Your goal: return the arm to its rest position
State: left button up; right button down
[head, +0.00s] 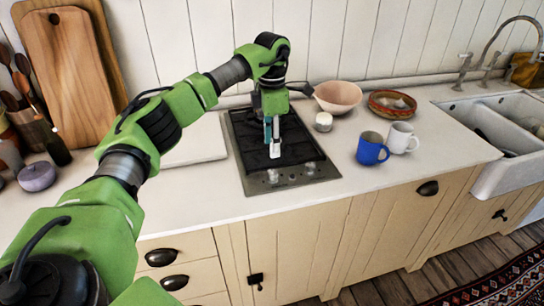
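My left arm (115,190) is green and black. It comes in from the lower left and reaches over the counter. My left gripper (272,146) hangs pointing down in front of the black hob (240,124). Its teal and pale fingers show small and close together, and the gap between them is not clear. No held object can be made out. My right gripper is not in view.
A blue mug (370,151), a white mug (400,140), a small white jar (323,122), a pink bowl (338,95) and a woven basket (385,106) stand right of the hob. Cutting boards (72,75) lean at the left. A sink (500,135) is far right.

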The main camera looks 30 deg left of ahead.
pick_arm(q)
notch_tip(320, 180, up, 2)
jog(key=shift+r, duration=0.1)
dwell(0.5)
